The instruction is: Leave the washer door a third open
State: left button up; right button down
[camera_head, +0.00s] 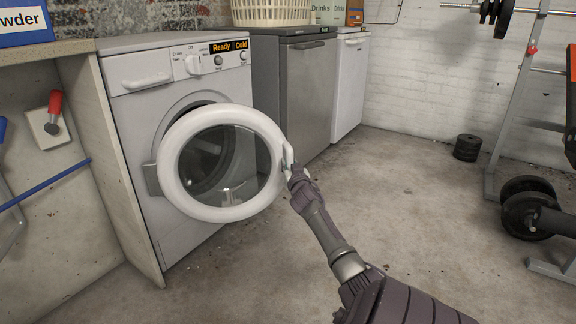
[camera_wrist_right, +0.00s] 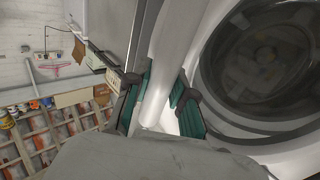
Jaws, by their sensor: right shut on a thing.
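The white washer (camera_head: 190,150) stands at the left of the head view. Its round door (camera_head: 165,180), with a white ring and a glass window, is hinged on the left and stands partly open, its right side swung out from the front. My right gripper (camera_head: 289,165) is at the door's right edge, shut on the door handle (camera_head: 288,155). In the right wrist view the teal pads of the gripper (camera_wrist_right: 158,100) sit on either side of the white handle bar (camera_wrist_right: 167,75), with the door's window to the right. My left gripper is not in view.
A side panel (camera_head: 105,160) adjoins the washer's left. The middle floor (camera_head: 400,200) is clear.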

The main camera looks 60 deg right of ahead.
jog(key=c, duration=1)
grip_release()
jog(key=shift+f, duration=0.15)
jog(key=shift+s+a, duration=0.45)
jog(key=shift+a, duration=0.05)
jog(key=v, duration=1)
jog(key=shift+s+a, duration=0.3)
